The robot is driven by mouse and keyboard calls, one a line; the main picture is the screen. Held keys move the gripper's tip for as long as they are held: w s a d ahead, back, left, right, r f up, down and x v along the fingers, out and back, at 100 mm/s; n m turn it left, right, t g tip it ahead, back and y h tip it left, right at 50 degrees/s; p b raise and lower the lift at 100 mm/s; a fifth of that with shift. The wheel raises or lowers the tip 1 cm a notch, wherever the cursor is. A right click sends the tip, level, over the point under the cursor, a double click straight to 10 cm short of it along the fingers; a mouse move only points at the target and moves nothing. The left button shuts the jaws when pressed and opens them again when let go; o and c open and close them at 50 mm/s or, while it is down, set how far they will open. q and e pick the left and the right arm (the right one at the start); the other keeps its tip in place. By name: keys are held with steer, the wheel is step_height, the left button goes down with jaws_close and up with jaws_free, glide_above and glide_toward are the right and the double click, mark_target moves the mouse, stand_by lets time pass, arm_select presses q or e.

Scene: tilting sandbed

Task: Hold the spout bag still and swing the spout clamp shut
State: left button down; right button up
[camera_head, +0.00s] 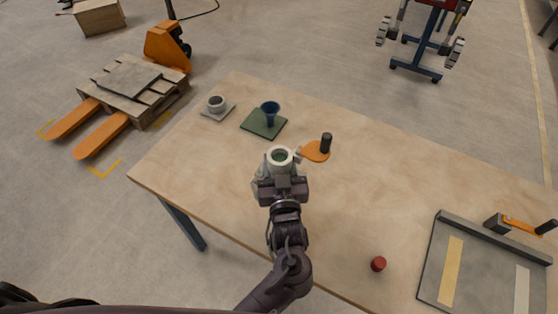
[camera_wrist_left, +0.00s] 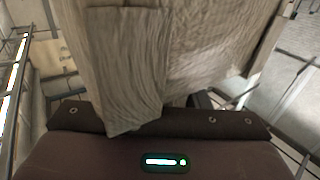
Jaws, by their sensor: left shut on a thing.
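The spout bag (camera_head: 262,182) is a pale cloth bag standing near the middle of the table, with a whitish ring-shaped spout (camera_head: 280,156) on top that looks open and greenish inside. The spout clamp (camera_head: 314,152) is an orange plate with an upright black knob, swung out to the right of the spout. My left gripper (camera_head: 281,184) is shut on the bag from the near side, just below the spout. In the left wrist view the wrinkled beige bag cloth (camera_wrist_left: 165,55) fills the upper middle and hides the fingertips. My right gripper is not in view.
A blue funnel (camera_head: 270,109) stands on a green mat (camera_head: 254,126) behind the bag. A grey cup (camera_head: 217,103) sits to its left. A red cap (camera_head: 378,263) lies front right. A grey tray (camera_head: 484,278) with an orange-handled toggle (camera_head: 520,227) is far right.

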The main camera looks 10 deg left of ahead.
arm_select(q)
steer(key=shift+f+b, duration=2.7)
steer(key=shift+f, duration=0.9)
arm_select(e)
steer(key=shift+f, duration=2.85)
arm_select(q)
steer(key=shift+f, duration=0.3)
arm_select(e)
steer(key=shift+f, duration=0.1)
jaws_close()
